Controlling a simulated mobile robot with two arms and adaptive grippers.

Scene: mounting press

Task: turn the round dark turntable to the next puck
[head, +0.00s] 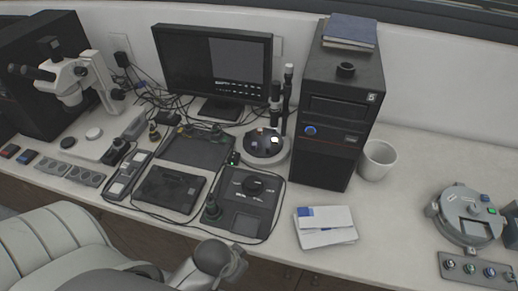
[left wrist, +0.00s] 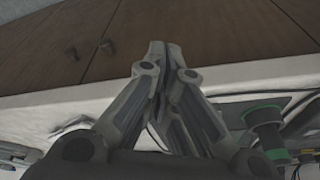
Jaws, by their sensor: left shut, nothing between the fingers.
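The round dark turntable (head: 264,143) sits on a pale round base at the back middle of the bench, left of the black computer tower. Small light and orange-brown pucks lie on its top, too small to tell in detail. A dark upright stand with a tube rises at its right rear. My left gripper (head: 236,264) is low at the bottom middle, in front of the bench edge and well away from the turntable. In the left wrist view its fingers (left wrist: 164,50) are shut and empty, over the bench edge and wooden drawer fronts. My right gripper is not in view.
Between gripper and turntable lies a black control box (head: 243,203) with cables; its green-collared knob (left wrist: 267,140) shows in the left wrist view. The computer tower (head: 336,110) stands right of the turntable, the monitor (head: 213,70) behind left.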

